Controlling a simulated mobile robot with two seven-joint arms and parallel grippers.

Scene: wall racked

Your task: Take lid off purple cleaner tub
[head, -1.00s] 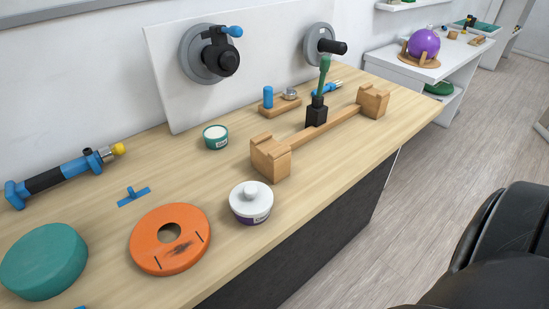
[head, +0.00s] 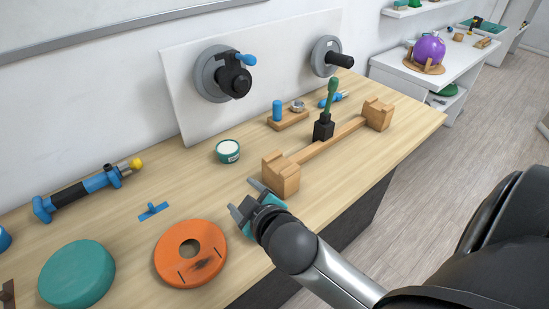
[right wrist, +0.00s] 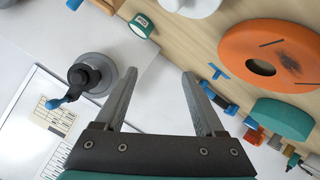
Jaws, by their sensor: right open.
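The purple cleaner tub, with its white knobbed lid, is hidden behind my right gripper and wrist in the head view. In the right wrist view, a white rounded part that looks like its lid (right wrist: 192,6) shows at the top edge, cut off by the frame. The purple body does not show now. My right gripper (head: 249,198) is open and empty over the table's front part, between the orange disc and the wooden stand. In the right wrist view, the gap between its fingers (right wrist: 160,76) is empty. My left gripper is not in view.
An orange disc (head: 177,270) and a teal round block (head: 77,274) lie left of my gripper. A wooden stand (head: 281,174) is close on its right. A small green tub (head: 228,151) stands behind. A white panel (head: 187,85) with two handles rises at the back.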

